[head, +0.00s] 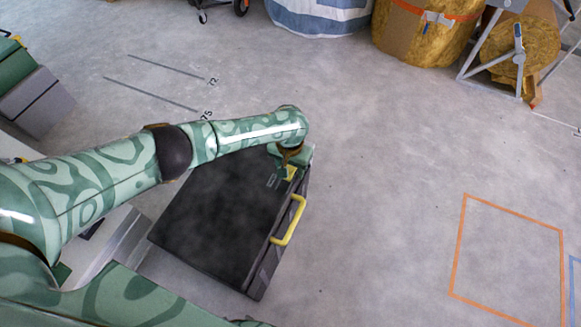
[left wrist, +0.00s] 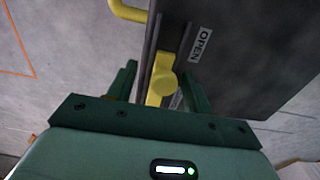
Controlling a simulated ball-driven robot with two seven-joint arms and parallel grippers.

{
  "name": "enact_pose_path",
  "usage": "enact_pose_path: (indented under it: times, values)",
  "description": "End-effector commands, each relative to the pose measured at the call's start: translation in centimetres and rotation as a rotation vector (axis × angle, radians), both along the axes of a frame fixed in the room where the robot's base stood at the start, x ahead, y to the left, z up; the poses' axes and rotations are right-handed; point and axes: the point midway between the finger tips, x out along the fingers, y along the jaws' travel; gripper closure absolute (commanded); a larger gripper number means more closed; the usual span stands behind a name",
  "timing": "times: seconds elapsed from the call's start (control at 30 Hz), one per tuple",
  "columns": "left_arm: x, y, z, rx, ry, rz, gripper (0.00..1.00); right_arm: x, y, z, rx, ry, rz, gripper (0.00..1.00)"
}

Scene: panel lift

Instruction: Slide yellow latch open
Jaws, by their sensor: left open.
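The yellow latch (left wrist: 162,79) sits on the edge of a dark panel (head: 215,215), beside a label reading OPEN (left wrist: 200,45). In the head view a bit of the latch (head: 291,173) shows below my left gripper (head: 288,160). My left gripper's fingers (left wrist: 160,84) are open, one on each side of the latch in the left wrist view. I cannot tell whether either finger touches it. The latch's far part and its track are partly hidden. My right gripper is not in view.
A yellow handle (head: 291,221) sticks out from the panel's right edge. An orange taped outline (head: 457,245) marks the floor at right. Grey cases (head: 38,101) stand at left, and a wrapped bale (head: 425,35) is at the back. The floor right of the panel is clear.

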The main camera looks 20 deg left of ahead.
Motion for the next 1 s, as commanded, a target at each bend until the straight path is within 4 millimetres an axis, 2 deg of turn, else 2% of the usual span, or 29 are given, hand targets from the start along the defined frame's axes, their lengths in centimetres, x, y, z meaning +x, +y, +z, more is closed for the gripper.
enact_pose_path:
  times: [0.03, 0.3, 0.4, 0.5, 0.7, 1.0]
  values:
    - [0.2, -0.1, 1.5, -0.001, -0.007, 0.0, 0.49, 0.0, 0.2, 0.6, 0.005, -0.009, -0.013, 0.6]
    - [0.2, 0.0, 9.2, -0.002, -0.012, 0.0, 0.49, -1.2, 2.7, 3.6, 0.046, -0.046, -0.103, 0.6]
    - [0.2, 0.0, 11.7, -0.003, -0.01, -0.001, 0.49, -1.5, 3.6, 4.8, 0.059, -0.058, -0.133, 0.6]
    - [0.1, 0.0, 13.7, -0.003, -0.008, -0.001, 0.49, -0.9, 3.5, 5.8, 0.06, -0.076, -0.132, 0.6]
    - [0.1, 0.0, 15.6, -0.002, -0.002, -0.001, 0.49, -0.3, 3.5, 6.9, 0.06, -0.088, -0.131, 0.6]
    - [0.0, 0.0, 15.6, -0.002, 0.001, -0.001, 0.49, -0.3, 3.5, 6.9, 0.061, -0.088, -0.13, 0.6]
